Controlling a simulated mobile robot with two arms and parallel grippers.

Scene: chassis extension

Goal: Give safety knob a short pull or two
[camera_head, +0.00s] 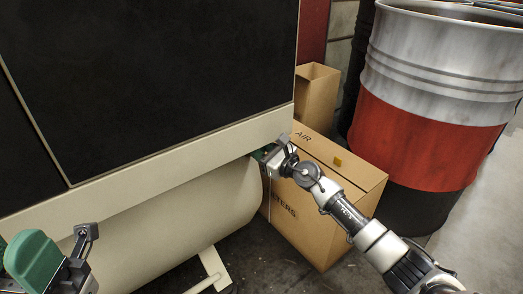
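No safety knob can be made out in the head view. My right gripper (262,153) is at the right end of the beige tank (190,210), just under the lower edge of the cabinet (180,155). Its green tip is small and partly covered by its own wrist, so I cannot tell whether it touches or holds anything there. My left gripper (38,262) is at the lower left in front of the tank, with a large green finger part showing. The frame's bottom edge cuts it off, and its opening cannot be seen.
A cardboard box marked AIR (335,165) stands right behind my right forearm. A taller open box (315,95) is behind it. A white, red and black drum (430,100) stands at the right. Some dark floor (300,275) is clear at the bottom.

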